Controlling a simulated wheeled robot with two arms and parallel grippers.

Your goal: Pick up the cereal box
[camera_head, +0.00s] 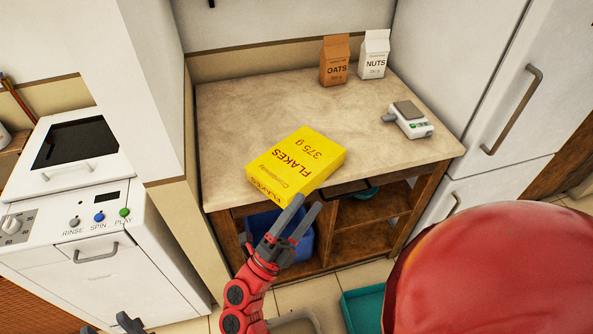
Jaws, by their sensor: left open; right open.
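The yellow cereal box (318,155), marked FLAKES 375 g, lies flat on the worktop (235,110) near its front edge, turned at an angle. My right gripper (309,204) is open, its fingers pointing up toward the box's near right side. Its fingertips appear close to the box's lower edge; I cannot tell whether they touch. Nothing shows between the fingers. My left gripper (107,323) is open at the bottom left edge of the picture, mostly cut off and far from the box.
An OATS carton (335,62) and a NUTS carton (374,56) stand at the back. A blue bin (262,222) is under the worktop, and a teal tray (361,309) is on the floor. The worktop's left part is clear.

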